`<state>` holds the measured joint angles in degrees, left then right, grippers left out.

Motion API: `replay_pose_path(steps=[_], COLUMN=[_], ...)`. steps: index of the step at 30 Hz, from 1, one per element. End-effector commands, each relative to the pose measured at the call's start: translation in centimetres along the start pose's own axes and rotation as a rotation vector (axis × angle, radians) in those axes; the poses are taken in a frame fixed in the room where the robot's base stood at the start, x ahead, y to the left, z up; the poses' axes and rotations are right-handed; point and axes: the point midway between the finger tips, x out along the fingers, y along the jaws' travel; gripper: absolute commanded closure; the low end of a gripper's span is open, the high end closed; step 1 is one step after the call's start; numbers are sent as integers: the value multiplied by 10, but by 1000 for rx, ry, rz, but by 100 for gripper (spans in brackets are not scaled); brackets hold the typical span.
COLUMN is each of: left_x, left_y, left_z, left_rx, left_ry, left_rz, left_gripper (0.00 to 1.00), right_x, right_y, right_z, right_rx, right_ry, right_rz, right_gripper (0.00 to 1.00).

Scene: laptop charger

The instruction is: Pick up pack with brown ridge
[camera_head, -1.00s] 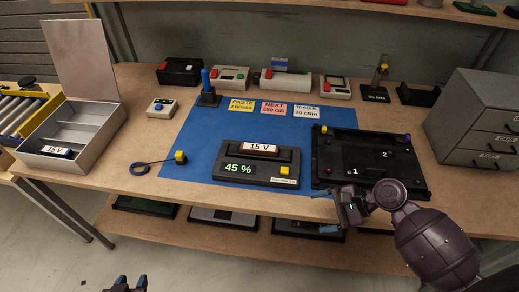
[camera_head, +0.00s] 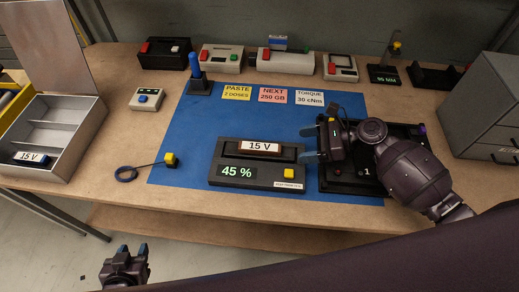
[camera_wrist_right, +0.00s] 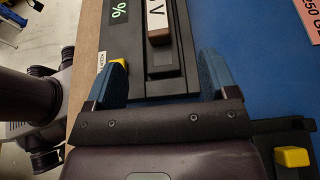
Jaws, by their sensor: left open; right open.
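The pack with the brown ridge (camera_head: 260,147), labelled 15 V, sits in the dark charger (camera_head: 230,184), whose display reads 45 %. In the right wrist view the pack (camera_wrist_right: 158,22) shows its white label and brown end between and beyond the fingers. My right gripper (camera_head: 313,142) is open and empty, just right of the charger, its blue fingers pointing left toward the pack; the fingers also show in the wrist view (camera_wrist_right: 160,75). My left gripper (camera_head: 132,250) is open and empty in front of the table, low in the head view.
A second 15 V pack (camera_head: 32,157) with a dark blue edge lies in the grey divided box (camera_head: 62,135) at left. A black tray (camera_head: 345,184) lies under my right arm.

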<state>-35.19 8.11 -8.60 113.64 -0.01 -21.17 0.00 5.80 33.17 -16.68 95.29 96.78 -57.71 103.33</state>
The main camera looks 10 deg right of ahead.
Motion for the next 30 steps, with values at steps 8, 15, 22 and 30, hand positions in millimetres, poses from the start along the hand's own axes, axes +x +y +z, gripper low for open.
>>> replay_pose_path(steps=[8,15,22,30], left_x=[3,5,6,5], left_y=[0,1,1,1], left_z=[-8,-10,-9,-8], left_rx=[2,3,4,3], left_ry=[16,22,23,21], left_rz=[2,3,3,3], left_gripper=[57,57,57,57], right_x=[20,51,65,65], right_y=[1,3,2,2], right_z=[0,0,0,0], right_rx=[-1,-1,-1,-1], right_ry=[0,-2,0,0], right_rz=[0,1,-1,0], right_gripper=[21,21,21,43])
